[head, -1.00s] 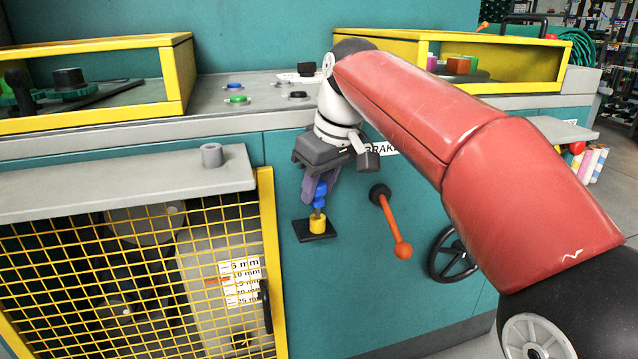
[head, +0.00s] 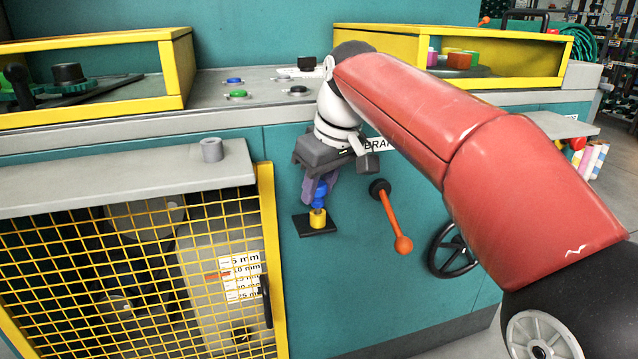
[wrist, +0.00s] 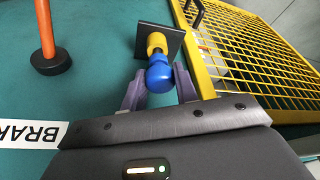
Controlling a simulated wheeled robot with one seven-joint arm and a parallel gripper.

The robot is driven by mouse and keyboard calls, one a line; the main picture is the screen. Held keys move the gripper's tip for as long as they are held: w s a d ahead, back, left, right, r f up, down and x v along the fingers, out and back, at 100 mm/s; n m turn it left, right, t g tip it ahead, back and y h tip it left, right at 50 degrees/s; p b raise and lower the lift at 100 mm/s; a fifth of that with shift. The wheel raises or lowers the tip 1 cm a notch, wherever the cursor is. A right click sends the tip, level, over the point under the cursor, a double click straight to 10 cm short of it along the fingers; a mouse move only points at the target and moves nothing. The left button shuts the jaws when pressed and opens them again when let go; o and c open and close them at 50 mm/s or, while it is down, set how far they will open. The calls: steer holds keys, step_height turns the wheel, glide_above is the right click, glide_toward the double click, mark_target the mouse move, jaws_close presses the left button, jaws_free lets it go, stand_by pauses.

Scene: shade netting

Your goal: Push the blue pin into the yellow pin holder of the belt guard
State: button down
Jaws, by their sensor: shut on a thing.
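The blue pin (head: 319,197) is upright with its lower end at the top of the yellow pin holder (head: 318,217). The holder stands on a black plate (head: 303,229) on the teal front of the machine. My gripper (head: 313,192) is above the holder, pointing down, with its purple fingers at the pin's head. In the wrist view the blue pin's round head (wrist: 159,76) lies between the fingers, and the yellow holder (wrist: 157,42) shows just beyond it. How deep the pin sits in the holder is hidden.
The yellow mesh belt guard (head: 140,270) is close on the left, its frame beside the black plate. An orange-handled lever (head: 391,220) projects on the right, with a black handwheel (head: 452,252) farther right. A grey shelf (head: 120,180) juts out at the left.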

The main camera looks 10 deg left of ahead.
mark_target(322, 185)
steer(key=shift+f, duration=0.15)
steer(key=shift+f+b, duration=0.5)
steer(key=shift+f, duration=0.1)
steer(key=c, duration=1)
jaws_free()
steer(key=p+v, duration=0.2)
steer(key=v, duration=0.5)
steer(key=shift+d+r, duration=0.1)
steer(key=shift+r, duration=0.2)
steer(key=shift+s, duration=0.1)
